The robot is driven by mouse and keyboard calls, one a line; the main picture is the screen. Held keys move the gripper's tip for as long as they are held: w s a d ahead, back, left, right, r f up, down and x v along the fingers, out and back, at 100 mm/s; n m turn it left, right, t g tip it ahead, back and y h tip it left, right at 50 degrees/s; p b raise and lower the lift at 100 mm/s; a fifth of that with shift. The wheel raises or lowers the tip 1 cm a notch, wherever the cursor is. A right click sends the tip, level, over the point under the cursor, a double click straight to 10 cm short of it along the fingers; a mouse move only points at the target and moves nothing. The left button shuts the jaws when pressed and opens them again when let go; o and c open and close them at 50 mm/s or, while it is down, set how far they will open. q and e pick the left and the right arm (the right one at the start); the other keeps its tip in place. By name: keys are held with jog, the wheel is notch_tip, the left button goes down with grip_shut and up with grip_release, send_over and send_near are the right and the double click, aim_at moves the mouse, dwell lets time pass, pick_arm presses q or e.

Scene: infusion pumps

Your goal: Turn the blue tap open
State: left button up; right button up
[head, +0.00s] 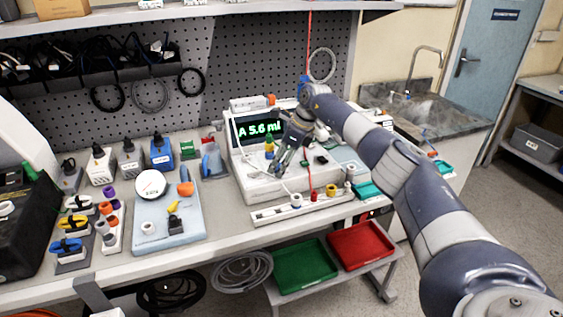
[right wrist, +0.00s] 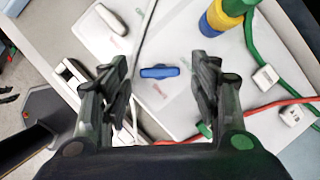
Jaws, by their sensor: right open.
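The blue tap (right wrist: 160,72) is a small blue bar on the white top of the pump unit (head: 237,171). In the right wrist view it lies crosswise between the fingers of my right gripper (right wrist: 163,70), which is open, with a gap to each finger. In the head view my right gripper (head: 284,165) points down over the pump unit, and the blue tap cannot be made out there. The unit's display (head: 259,129) reads "A 5.6 ml" in green. My left gripper is not in view.
A yellow, blue and green stacked part (right wrist: 222,17) stands close to the right finger. A red line (right wrist: 275,106) and a green tube (right wrist: 270,55) run nearby. A white strip with coloured caps (head: 300,207) lies in front of the unit. A blue board with a dial (head: 168,218) is left.

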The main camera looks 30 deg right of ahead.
jog(key=shift+r, duration=0.1)
jog(key=v, duration=1.1)
jog(key=shift+r, duration=0.4)
jog(key=shift+s+d+f, duration=0.1)
jog(key=shift+s, duration=0.05)
